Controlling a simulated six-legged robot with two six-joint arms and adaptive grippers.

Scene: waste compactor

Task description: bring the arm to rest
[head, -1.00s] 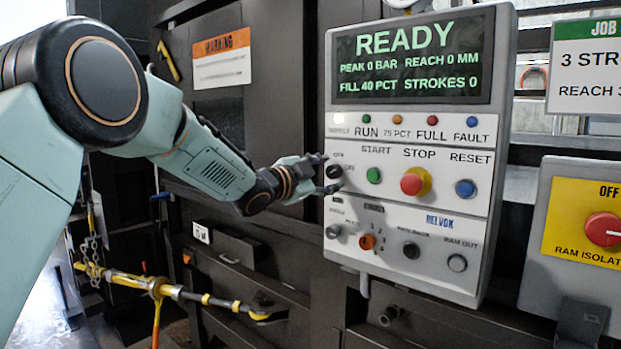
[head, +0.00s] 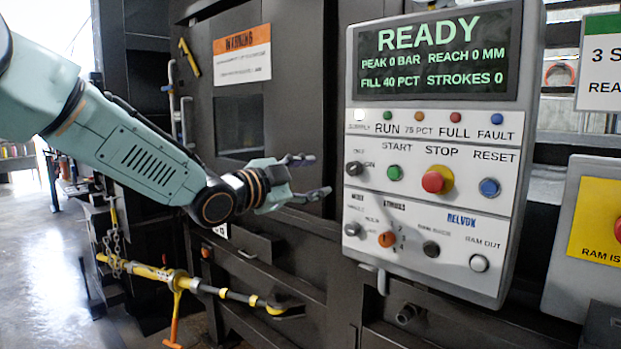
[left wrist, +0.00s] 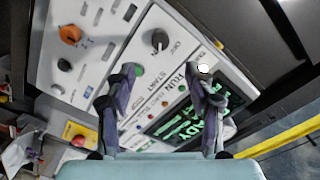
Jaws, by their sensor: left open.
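My left gripper (head: 310,178) is open and empty in the head view. It hangs to the left of the control panel (head: 440,150), apart from it. In the left wrist view its two fingers (left wrist: 165,95) are spread, with the panel beyond them. The black off/on selector knob (head: 354,168) is the panel control nearest the fingers; it also shows in the left wrist view (left wrist: 156,41). The panel screen (head: 437,55) reads READY, fill 40 pct, strokes 0. The white supply lamp (head: 359,115) is lit. My right gripper is not in view.
A grey isolator box (head: 570,240) with a yellow plate stands at the right. A yellow bar (head: 180,280) with a hook and chain runs low along the dark compactor front. A warning sign (head: 242,55) is above my arm. Open floor (head: 30,250) shows at the left.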

